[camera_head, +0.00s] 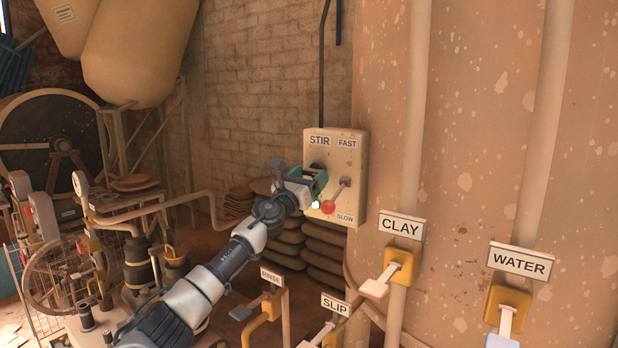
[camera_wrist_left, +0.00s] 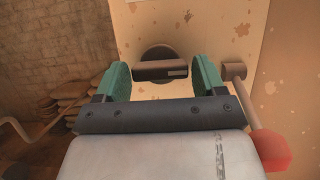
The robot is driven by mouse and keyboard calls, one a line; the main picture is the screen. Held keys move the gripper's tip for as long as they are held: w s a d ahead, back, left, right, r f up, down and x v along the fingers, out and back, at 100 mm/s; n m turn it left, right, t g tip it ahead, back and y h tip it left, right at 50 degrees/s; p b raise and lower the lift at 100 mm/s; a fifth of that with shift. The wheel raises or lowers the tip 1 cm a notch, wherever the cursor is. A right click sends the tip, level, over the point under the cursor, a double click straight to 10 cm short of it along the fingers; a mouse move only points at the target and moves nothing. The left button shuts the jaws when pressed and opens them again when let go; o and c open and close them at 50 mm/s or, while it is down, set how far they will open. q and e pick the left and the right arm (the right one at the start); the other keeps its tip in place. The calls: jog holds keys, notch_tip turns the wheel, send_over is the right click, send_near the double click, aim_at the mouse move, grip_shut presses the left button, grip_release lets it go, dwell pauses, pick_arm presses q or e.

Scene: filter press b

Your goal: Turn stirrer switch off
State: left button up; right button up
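The stirrer's control box (camera_head: 357,180) is a pale panel on the wall, labelled STIR, FAST and SLOW. Its dark round switch (camera_head: 316,167) under STIR is mostly hidden by my left gripper in the head view. In the left wrist view the switch has a brown crossbar (camera_wrist_left: 160,70) lying about level. My left gripper (camera_head: 318,188) is in front of the box. Its green fingers stand wide apart, one at each end of the crossbar (camera_wrist_left: 162,78); I cannot tell whether they touch it. My right gripper is not in view.
A speed lever with a red ball (camera_head: 328,207) is close to the right of my left gripper. CLAY (camera_head: 401,227), WATER (camera_head: 518,261), SLIP (camera_head: 335,305) and RINSE (camera_head: 272,277) signs mark valves lower down. A large tank (camera_head: 480,130) fills the right side.

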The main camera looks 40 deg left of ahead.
pick_arm(q)
jog(key=c, duration=0.6)
jog(key=shift+d+r+n+y+p, duration=0.15)
jog(key=shift+n+y+p, duration=0.45)
jog(key=shift+n+p, duration=0.4)
jog(key=n+g+y+p, duration=0.1)
jog(key=n+p, duration=0.3)
jog(key=n, duration=0.1)
jog(key=n+g+y+p, duration=0.2)
jog(key=n+p, duration=0.1)
jog(key=n, duration=0.2)
jog(key=n+g+y+p, duration=0.1)
jog(key=n+y+p, duration=0.1)
jog(key=n+p, duration=0.2)
jog(key=shift+d+r+n+g+p, duration=0.25)
jog(key=shift+n+g+p, duration=0.15)
jog(key=shift+n, duration=0.3)
jog(key=n+g+p, duration=0.1)
jog(key=n+p, duration=0.1)
jog(key=n, duration=0.1)
jog(key=shift+y, duration=0.3)
jog(key=shift+n+g+p, duration=0.4)
jog(key=shift+n+p, duration=0.4)
jog(key=shift+n, duration=0.2)
jog(key=shift+f, duration=0.1)
jog(key=o, duration=0.9)
jog(key=shift+o, duration=0.2)
